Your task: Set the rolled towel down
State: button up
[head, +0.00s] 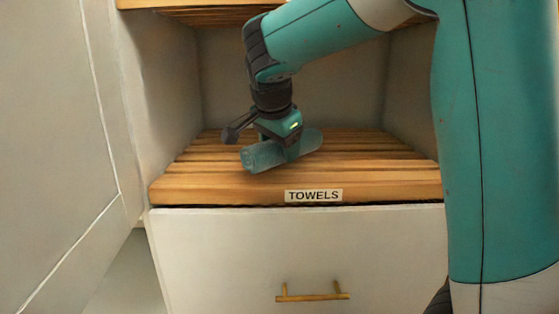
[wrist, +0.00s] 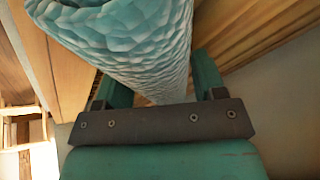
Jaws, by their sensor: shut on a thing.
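The rolled towel (head: 262,157) is a teal roll lying roughly level over the slatted wooden shelf (head: 385,170), near its front half. My gripper (head: 291,150) comes down from above and is shut on the towel around its middle. In the wrist view the towel (wrist: 130,40) has a pebbled pale teal surface and runs between the two fingers of my gripper (wrist: 155,85). Whether the towel's underside touches the slats cannot be told. The shelf's front edge carries a label reading TOWELS (head: 313,195).
A white drawer (head: 225,250) with a brass handle (head: 312,297) is below the shelf. An upper wooden shelf (head: 215,12) is overhead. Cabinet walls close in the sides and back, and a white door panel (head: 50,120) stands at left. The slats either side of the towel are clear.

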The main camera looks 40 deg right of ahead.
jog(key=shift+f, duration=0.55)
jog(key=shift+r, duration=0.15)
jog(key=o, duration=1)
jog(key=shift+c, duration=0.2)
